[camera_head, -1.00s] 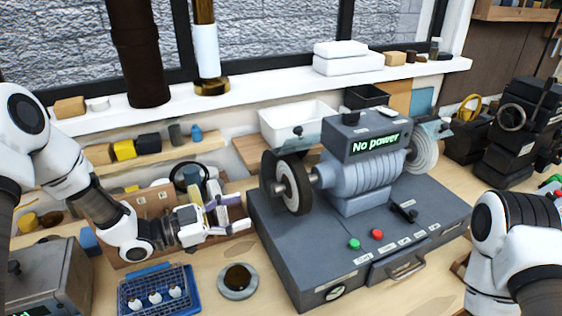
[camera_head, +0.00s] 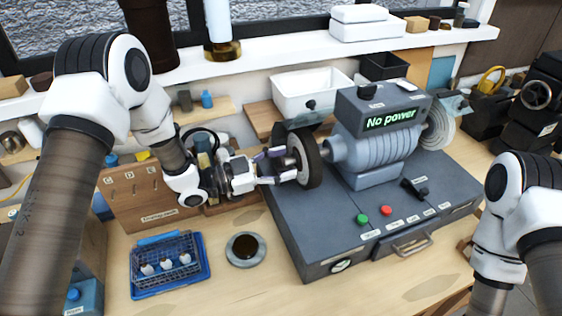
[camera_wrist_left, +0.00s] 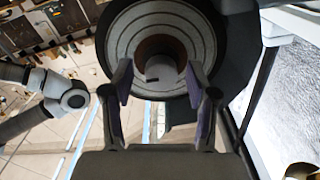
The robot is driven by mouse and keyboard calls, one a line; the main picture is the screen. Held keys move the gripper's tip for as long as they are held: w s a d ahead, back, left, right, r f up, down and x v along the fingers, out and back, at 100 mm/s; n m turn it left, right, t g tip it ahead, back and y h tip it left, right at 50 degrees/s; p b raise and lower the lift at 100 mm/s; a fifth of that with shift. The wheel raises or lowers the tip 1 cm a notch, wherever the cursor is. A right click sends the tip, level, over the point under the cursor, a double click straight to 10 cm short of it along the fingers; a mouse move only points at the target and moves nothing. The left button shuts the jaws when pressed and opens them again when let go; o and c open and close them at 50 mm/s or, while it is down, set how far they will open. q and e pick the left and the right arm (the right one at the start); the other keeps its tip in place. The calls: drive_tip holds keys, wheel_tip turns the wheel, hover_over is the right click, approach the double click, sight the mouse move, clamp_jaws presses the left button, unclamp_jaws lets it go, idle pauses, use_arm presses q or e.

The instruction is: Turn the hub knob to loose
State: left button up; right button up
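A bench grinder (camera_head: 370,150) with a "No power" display stands on a grey base. Its left wheel (camera_head: 312,160) has a dark rim. My left gripper (camera_head: 290,164) is at the wheel's outer face, pointing at the hub. In the left wrist view the wheel's pale ringed face (camera_wrist_left: 122,40) fills the top middle, with a short grey hub knob (camera_wrist_left: 162,68) at its centre. The left fingers (camera_wrist_left: 160,88) are spread apart on either side of the knob, with a gap showing. My right arm shows at the right edge of the head view; its gripper is out of frame.
A blue tray (camera_head: 142,284) with small white bulb-like items and a round dish (camera_head: 246,249) lie on the bench in front. A white bin (camera_head: 312,92) stands behind the wheel. A wooden labelled board (camera_head: 140,200) is behind my left forearm.

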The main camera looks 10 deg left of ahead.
use_arm(q)
drive_tip(key=c, duration=0.6)
clamp_jaws()
